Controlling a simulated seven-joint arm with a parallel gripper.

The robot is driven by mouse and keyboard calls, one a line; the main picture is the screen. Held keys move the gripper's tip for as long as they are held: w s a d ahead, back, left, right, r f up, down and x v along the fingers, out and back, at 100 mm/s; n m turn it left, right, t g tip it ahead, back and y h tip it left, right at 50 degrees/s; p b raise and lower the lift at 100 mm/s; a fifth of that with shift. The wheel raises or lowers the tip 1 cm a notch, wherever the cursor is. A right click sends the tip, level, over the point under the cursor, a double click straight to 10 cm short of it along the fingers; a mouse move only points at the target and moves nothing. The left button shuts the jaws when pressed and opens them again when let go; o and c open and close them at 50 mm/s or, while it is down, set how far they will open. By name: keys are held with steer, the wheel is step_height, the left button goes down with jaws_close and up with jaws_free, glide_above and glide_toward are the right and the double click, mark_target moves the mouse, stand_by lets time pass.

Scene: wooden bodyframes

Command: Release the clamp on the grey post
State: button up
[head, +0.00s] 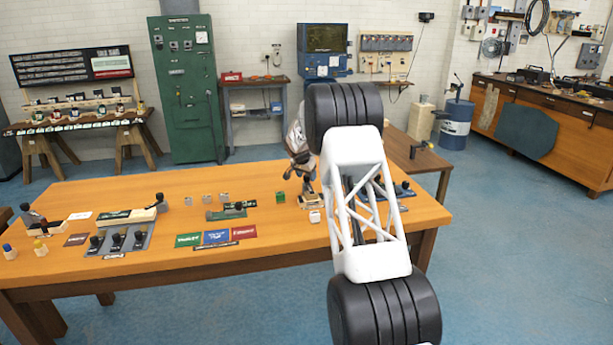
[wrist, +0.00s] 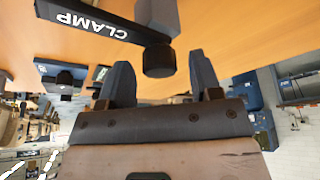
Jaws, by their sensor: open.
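The black clamp bar (wrist: 90,18), lettered CLAMP, sits across the grey post (wrist: 157,14) in the wrist view, which shows the scene upside down. A round black knob (wrist: 159,60) is at the post end of the bar. My gripper (wrist: 160,66) is open and empty, its two dark fingers spread on either side of the knob in the picture. I cannot tell whether the fingertips reach around the knob or stop short of it. In the head view my gripper (head: 302,164) is small, above the wooden table, partly hidden by my arm.
The long wooden table (head: 250,180) holds a green block (head: 280,196), a white cube (head: 314,216), small grey cubes and coloured cards (head: 216,236). A three-lever panel (head: 117,240) stands at its left. My arm hides part of the table's right end.

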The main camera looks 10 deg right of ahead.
jaws_close()
stand_by(0.3)
